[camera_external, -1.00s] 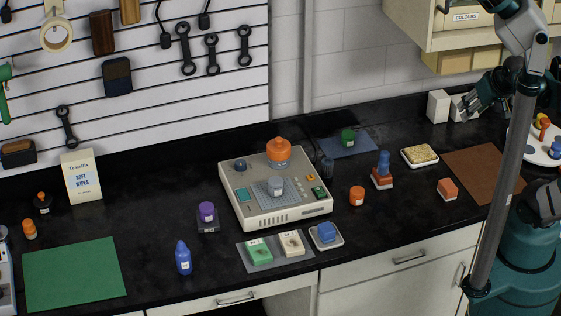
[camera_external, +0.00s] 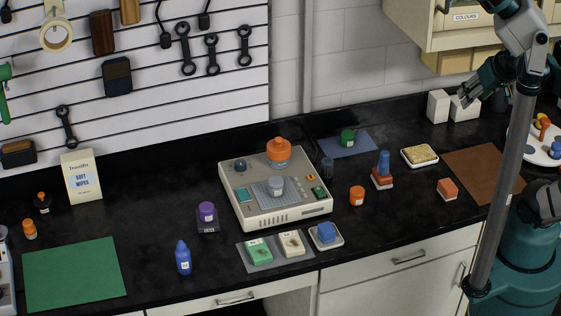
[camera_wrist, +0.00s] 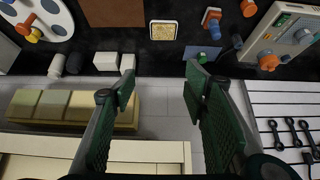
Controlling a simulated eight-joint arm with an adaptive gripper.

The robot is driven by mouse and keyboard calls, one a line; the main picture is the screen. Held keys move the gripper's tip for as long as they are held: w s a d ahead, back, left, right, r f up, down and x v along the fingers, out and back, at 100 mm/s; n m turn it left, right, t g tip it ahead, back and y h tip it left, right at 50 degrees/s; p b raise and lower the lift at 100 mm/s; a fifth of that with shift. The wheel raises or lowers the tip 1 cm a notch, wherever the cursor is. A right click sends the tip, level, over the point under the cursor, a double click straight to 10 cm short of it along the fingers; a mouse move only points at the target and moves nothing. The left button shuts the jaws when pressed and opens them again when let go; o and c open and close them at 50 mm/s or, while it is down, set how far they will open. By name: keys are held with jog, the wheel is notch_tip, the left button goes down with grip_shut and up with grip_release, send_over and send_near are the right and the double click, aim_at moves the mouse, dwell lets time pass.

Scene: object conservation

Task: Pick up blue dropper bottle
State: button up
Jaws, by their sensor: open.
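The blue dropper bottle (camera_external: 183,258) stands upright on the black counter near its front edge, left of centre, in the external view. It has a pointed blue cap and a pale label. I cannot make it out in the wrist view. My gripper (camera_external: 466,98) is at the upper right of the external view, far from the bottle, above the white boxes. In the wrist view my gripper (camera_wrist: 160,90) shows two spread fingers, open with nothing between them.
A green mat (camera_external: 75,274) lies left of the bottle. A purple-capped jar (camera_external: 207,212) stands close behind it. A grey device (camera_external: 270,205) and a grey mat with green and white blocks (camera_external: 262,262) are to its right. Cabinets (camera_external: 450,25) hang near my arm.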

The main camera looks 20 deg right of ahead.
jog(key=w+a+r+n+g+y, duration=0.1)
jog(key=w+a+r+n, duration=0.25)
jog(key=w+a, duration=0.45)
jog(key=w+a+r+n+g, duration=0.1)
jog(key=w+a+r+n, duration=0.3)
jog(key=a, duration=0.9)
jog(key=w+a+r+n+g+y, duration=0.1)
jog(key=w+a+r, duration=0.4)
jog(key=a, duration=0.5)
jog(key=w+a+n+g, duration=0.2)
jog(key=a+n, duration=0.1)
jog(key=a, duration=1.6)
jog(key=n+g+h+b, duration=0.1)
jog(key=n+g+h, duration=0.1)
jog(key=n, duration=0.6)
send_over(180, 242)
notch_tip(180, 242, down, 12)
notch_tip(180, 242, down, 32)
jog(key=shift+w+r, duration=0.1)
jog(key=shift+r, duration=0.05)
jog(key=shift+f, duration=0.2)
